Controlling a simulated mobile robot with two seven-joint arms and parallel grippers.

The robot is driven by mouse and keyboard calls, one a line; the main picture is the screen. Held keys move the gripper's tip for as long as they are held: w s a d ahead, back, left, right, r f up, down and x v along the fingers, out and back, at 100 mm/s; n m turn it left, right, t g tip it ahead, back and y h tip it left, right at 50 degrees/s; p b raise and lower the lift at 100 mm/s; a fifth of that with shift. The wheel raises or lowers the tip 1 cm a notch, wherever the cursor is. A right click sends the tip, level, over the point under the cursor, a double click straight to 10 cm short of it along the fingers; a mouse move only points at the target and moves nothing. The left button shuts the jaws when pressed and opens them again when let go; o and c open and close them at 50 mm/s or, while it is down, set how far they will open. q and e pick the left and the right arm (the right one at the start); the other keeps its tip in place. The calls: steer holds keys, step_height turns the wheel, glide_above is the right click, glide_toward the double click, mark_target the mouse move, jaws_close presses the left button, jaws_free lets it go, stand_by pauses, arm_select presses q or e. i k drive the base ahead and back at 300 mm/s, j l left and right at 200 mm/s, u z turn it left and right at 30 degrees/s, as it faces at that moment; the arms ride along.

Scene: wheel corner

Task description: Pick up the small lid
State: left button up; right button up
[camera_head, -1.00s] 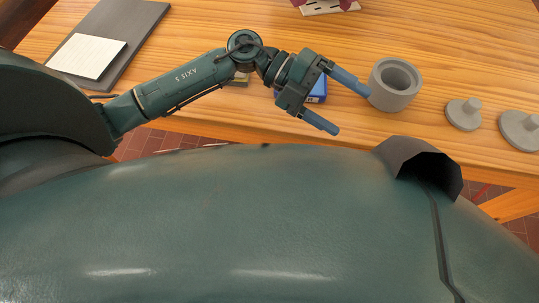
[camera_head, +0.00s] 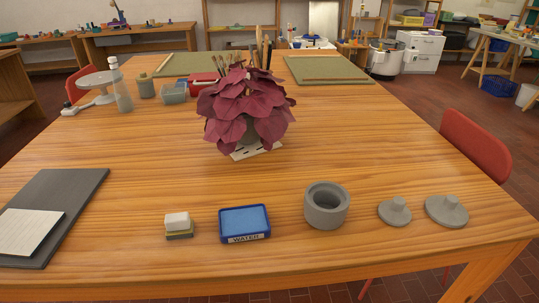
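Two grey lids with knobs lie on the near right of the wooden table (camera_head: 160,150). The small lid (camera_head: 394,212) is the left one of the pair. The larger lid (camera_head: 447,212) lies just to its right, close beside it. A grey round pot (camera_head: 326,208) stands open to the left of the small lid. Neither of my grippers shows in the head view now.
A blue water tray (camera_head: 245,222) and a small sponge stack (camera_head: 178,224) lie left of the pot. A dark board (camera_head: 84,187) with a pale tile is at far left. A purple-leaved plant (camera_head: 247,108) stands mid-table. A red chair (camera_head: 476,146) is at right.

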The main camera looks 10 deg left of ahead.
mark_target(395, 212)
steer(key=k, duration=0.9)
